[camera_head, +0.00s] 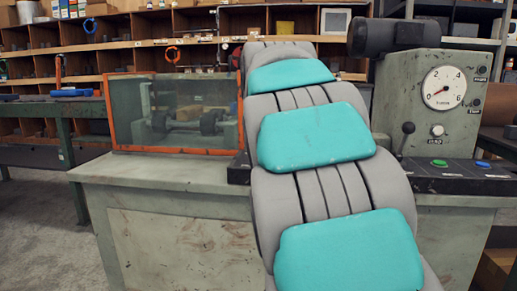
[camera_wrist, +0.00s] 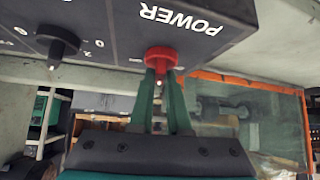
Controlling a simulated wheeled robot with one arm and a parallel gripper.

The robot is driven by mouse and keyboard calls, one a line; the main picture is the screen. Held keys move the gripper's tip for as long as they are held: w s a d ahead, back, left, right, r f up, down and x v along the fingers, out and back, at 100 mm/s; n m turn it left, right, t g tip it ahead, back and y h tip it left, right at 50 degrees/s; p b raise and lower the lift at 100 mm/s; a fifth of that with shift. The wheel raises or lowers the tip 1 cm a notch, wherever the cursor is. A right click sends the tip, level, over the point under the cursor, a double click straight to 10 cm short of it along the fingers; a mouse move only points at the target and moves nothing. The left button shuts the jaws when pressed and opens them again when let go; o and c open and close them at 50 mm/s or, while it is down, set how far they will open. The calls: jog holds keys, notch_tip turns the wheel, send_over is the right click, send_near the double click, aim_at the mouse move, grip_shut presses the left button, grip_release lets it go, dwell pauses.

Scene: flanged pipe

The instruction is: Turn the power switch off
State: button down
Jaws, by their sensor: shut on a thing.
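The power switch is a red knob (camera_wrist: 161,58) on the dark panel (camera_wrist: 215,45), beside the white word POWER, which is upside down in the wrist view. A small pale mark shows on the knob's near end. My gripper (camera_wrist: 161,76) has its two green fingers on either side of the knob, shut on it. The fingertips partly cover the knob's sides. In the head view my arm hides both the power switch and my gripper.
A black knob (camera_wrist: 58,45) sits on the same panel to the left. The head view shows a machine with an orange-framed guard (camera_head: 175,112), a pressure gauge (camera_head: 444,88), a black lever (camera_head: 404,138), and green (camera_head: 439,163) and blue (camera_head: 482,164) buttons. Shelves stand behind.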

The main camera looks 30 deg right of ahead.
jog(key=n+y, duration=0.2)
jog(key=n, duration=0.1)
jog(key=shift+d+r+n+t+y, duration=0.1)
jog(key=shift+n+t+y, duration=0.2)
jog(key=shift+y, duration=0.1)
jog(key=shift+d+n+y, duration=0.2)
jog(key=shift+n+y, duration=0.9)
jog(key=shift+n, duration=0.3)
jog(key=c, duration=0.9)
grip_release()
jog(key=shift+s, duration=0.1)
jog(key=v, duration=0.7)
jog(key=shift+s+d+r, duration=0.15)
jog(key=shift+s+r, duration=0.05)
jog(key=shift+r, duration=0.05)
